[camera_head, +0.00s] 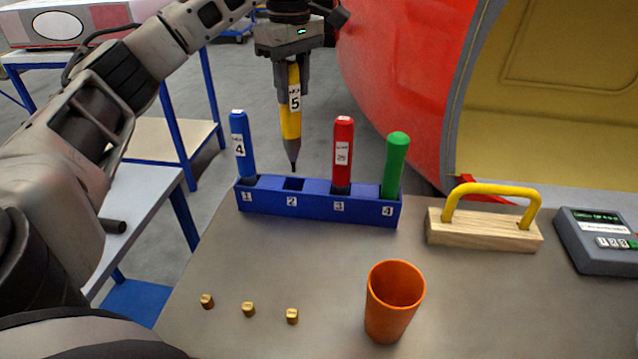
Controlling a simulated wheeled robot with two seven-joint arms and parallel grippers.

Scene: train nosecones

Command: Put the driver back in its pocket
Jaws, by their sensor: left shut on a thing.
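My left gripper (291,72) points down and is shut on a yellow driver (290,121) labelled 5. The driver hangs upright with its dark tip downward, just above the blue rack (320,205). The tip appears over or slightly behind pocket 2, which looks empty; the exact depth is hard to tell. A blue driver (242,145) labelled 4 stands in pocket 1, tilted a little. A red driver (343,152) labelled 25 stands in pocket 3. A green driver (395,163) stands in pocket 4. My right gripper is not in view.
On the grey table (240,270) stand an orange cup (386,325), several small brass pieces (248,309), a wooden block with a yellow handle (485,230) and a grey keypad device (600,245). A large red shell (405,60) rises behind the table.

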